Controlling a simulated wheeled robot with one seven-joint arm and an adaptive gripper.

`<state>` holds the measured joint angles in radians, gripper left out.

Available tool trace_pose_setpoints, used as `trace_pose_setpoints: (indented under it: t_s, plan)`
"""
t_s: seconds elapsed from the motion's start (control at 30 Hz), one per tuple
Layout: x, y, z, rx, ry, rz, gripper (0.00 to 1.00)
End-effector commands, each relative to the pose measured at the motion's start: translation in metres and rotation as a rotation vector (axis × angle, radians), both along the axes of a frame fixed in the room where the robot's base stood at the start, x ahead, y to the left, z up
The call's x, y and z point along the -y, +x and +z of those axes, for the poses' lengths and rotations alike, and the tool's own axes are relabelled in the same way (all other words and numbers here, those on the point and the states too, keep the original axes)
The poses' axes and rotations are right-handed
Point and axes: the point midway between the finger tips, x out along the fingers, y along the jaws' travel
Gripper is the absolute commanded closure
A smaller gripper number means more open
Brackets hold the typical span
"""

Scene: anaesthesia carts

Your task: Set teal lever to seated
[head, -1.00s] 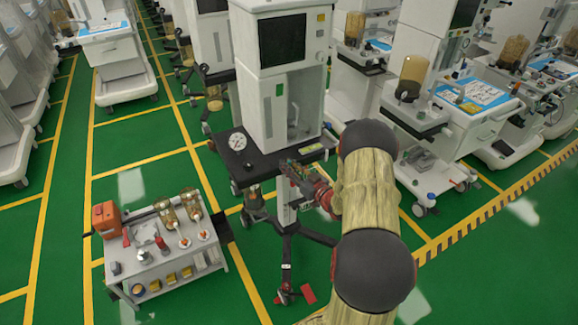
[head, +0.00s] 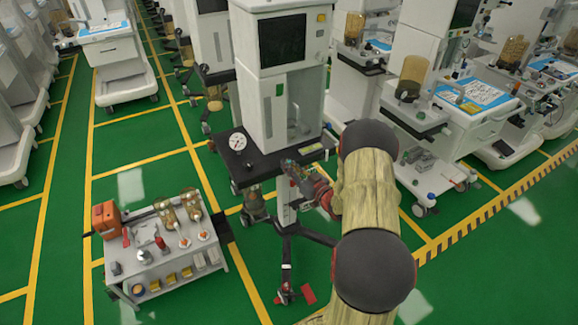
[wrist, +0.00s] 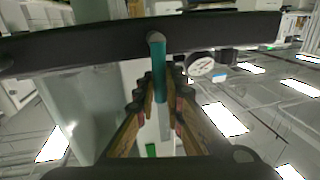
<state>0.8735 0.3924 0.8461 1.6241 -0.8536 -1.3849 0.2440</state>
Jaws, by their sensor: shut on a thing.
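The teal lever (wrist: 157,68) shows in the wrist view as a short upright bar with a rounded grey end, in front of a dark bar of the cart. My gripper (wrist: 162,95) has its two fingers closed in on either side of the lever's lower part. In the head view my gripper (head: 290,168) is at the front right edge of the black shelf (head: 262,165) of the middle anaesthesia cart (head: 280,100). The lever is too small and covered to make out there.
A white-and-black dial (head: 237,141) sits on the shelf's left side. A low trolley (head: 180,286) with an orange case (head: 106,220) and several parts stands at the lower left. Other carts stand behind and to the right. Green floor is open at the left.

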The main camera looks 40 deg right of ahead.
Motion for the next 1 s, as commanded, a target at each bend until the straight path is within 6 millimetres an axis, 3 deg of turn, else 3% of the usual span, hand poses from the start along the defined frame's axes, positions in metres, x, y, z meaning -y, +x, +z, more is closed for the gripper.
trace_pose_setpoints:
  t_s: [0.47, 0.83, 0.87, 1.0]
  plan:
    - [0.018, -0.004, -0.005, 0.082, 0.344, -0.001, 1.0]
    - [0.019, -0.004, -0.005, 0.09, 0.378, -0.001, 1.0]
    - [0.019, -0.004, -0.005, 0.09, 0.378, -0.001, 0.89]
    - [0.019, -0.004, -0.005, 0.09, 0.377, -0.001, 0.81]
